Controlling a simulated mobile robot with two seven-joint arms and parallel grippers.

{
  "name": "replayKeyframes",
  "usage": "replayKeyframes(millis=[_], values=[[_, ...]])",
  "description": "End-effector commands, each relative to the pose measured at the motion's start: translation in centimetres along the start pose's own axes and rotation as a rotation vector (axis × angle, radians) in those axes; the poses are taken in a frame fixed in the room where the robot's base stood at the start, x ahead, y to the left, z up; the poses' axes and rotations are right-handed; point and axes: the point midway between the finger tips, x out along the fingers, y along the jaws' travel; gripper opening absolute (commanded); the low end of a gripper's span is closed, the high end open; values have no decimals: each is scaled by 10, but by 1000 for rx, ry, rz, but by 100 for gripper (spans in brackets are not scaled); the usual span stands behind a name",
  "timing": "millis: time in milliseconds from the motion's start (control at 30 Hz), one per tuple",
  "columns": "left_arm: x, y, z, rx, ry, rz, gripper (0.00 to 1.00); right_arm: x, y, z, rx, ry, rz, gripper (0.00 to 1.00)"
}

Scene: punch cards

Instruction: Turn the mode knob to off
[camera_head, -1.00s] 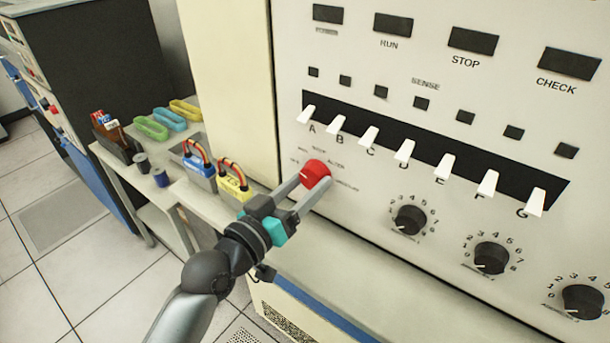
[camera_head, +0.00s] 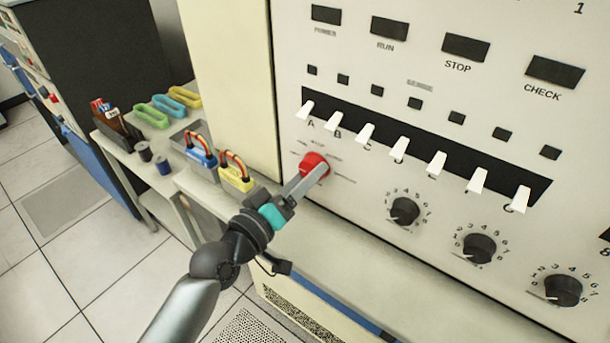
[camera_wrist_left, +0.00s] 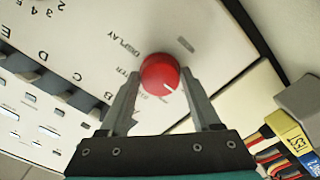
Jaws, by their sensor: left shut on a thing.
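The red mode knob (camera_head: 314,165) sits on the white console panel, below the left end of the lever row. It also shows in the left wrist view (camera_wrist_left: 160,76), with a pale pointer line on its face toward the lower right. My left gripper (camera_head: 308,178) is shut on the knob, one finger on each side of it. In the wrist view its fingers (camera_wrist_left: 160,95) flank the knob. The labels around the knob are partly covered and blurred, so I cannot tell which one the pointer meets. My right gripper is out of view.
White levers (camera_head: 364,134) run along the panel right of and above the knob. Black numbered dials (camera_head: 403,211) sit to the lower right.

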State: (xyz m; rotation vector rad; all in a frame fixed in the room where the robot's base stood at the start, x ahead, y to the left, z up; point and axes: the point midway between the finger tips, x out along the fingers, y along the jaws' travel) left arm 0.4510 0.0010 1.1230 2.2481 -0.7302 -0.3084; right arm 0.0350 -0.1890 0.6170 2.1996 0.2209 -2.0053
Motion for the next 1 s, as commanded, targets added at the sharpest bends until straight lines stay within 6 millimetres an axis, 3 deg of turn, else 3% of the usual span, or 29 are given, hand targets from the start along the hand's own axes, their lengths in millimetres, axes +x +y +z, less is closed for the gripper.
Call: replayKeyframes(millis=[233, 267, 500, 800, 1000], values=[[0, 0, -1, -5, 2, 1, 8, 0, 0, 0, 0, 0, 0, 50], [0, 0, -1, -5, 2, 1, 66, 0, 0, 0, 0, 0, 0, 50], [0, 0, 0, -3, 1, 1, 93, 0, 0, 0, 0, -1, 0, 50], [-2, 0, 0, -1, 0, 0, 93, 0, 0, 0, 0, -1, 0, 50], [-26, -1, 2, -1, -3, -1, 93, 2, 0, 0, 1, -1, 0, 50]])
